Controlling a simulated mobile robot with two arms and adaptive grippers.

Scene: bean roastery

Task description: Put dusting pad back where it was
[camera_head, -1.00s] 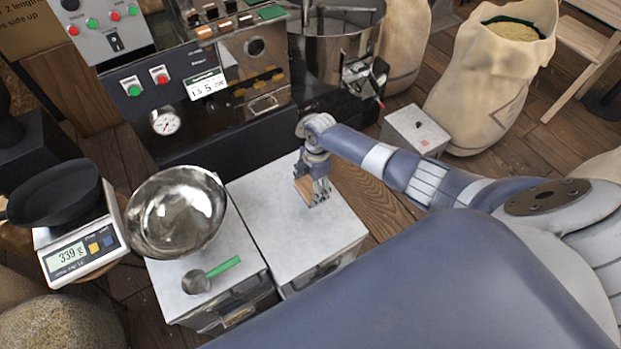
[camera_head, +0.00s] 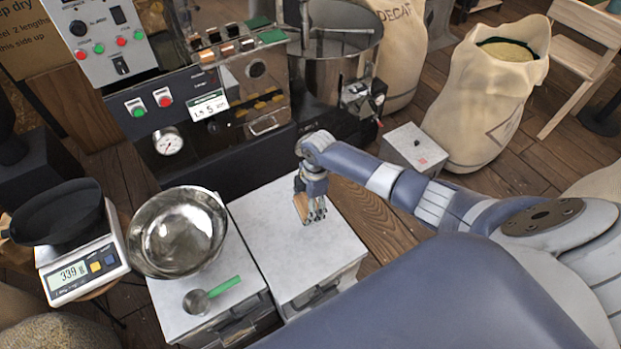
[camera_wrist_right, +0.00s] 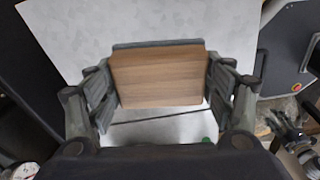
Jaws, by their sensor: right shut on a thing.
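The dusting pad, a wooden block (camera_head: 301,207) with a grey layer along one edge, is in my right gripper (camera_head: 315,218). The right wrist view shows its wooden face (camera_wrist_right: 158,78) between the two fingers, which are shut on it from both sides. The gripper points down at the pale top of the right-hand cabinet (camera_head: 295,255). I cannot tell whether the pad touches that top. My left gripper is not in view.
On the left-hand cabinet (camera_head: 175,290) are a shiny metal bowl (camera_head: 178,232) and a scoop with a green handle (camera_head: 196,302). A scale (camera_head: 85,268) bearing a black pan (camera_head: 62,215) stands left. The roaster (camera_head: 230,135) stands behind. The right cabinet top around the gripper is clear.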

